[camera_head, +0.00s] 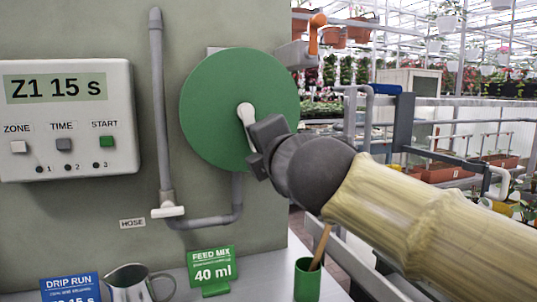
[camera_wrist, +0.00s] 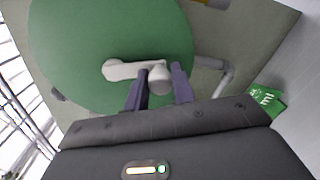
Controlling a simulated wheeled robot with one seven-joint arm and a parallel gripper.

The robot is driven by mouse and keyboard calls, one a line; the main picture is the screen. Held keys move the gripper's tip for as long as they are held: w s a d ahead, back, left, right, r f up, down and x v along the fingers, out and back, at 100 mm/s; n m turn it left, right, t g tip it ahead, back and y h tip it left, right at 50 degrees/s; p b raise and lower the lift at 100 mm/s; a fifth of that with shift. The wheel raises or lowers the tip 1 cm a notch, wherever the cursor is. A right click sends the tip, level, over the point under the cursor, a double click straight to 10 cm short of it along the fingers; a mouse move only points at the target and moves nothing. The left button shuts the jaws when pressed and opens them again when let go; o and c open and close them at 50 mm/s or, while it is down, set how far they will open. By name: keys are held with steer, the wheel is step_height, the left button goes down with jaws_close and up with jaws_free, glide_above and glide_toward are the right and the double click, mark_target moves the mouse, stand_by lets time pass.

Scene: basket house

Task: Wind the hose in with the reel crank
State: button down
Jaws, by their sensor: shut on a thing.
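The green round hose reel (camera_head: 212,105) is mounted on the grey-green wall panel. Its pale crank (camera_head: 246,112) runs from the reel's hub down towards my gripper (camera_head: 262,148). In the wrist view my gripper (camera_wrist: 158,88) is shut on the crank's knob (camera_wrist: 160,78), with one finger on each side. The crank arm (camera_wrist: 125,70) also shows there, against the green reel (camera_wrist: 100,35). A grey pipe (camera_head: 160,100) with a white valve handle (camera_head: 168,211) stands left of the reel, above a "HOSE" label (camera_head: 132,223). No loose hose can be made out.
A control box (camera_head: 68,165) with a "Z1 15 s" display is at the left. Below are a metal jug (camera_head: 130,285), a green "FEED MIX 40 ml" sign (camera_head: 212,268), a blue "DRIP RUN" sign (camera_head: 70,288) and a green cup (camera_head: 307,282). An orange-handled tap (camera_head: 316,35) is at upper right.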

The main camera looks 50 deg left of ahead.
steer(key=shift+s+a+f+m, duration=0.1)
steer(key=shift+s+f+m, duration=0.15)
steer(key=shift+m, duration=0.25)
steer(key=c, duration=1.2)
jaws_free()
steer(key=shift+r, duration=0.1)
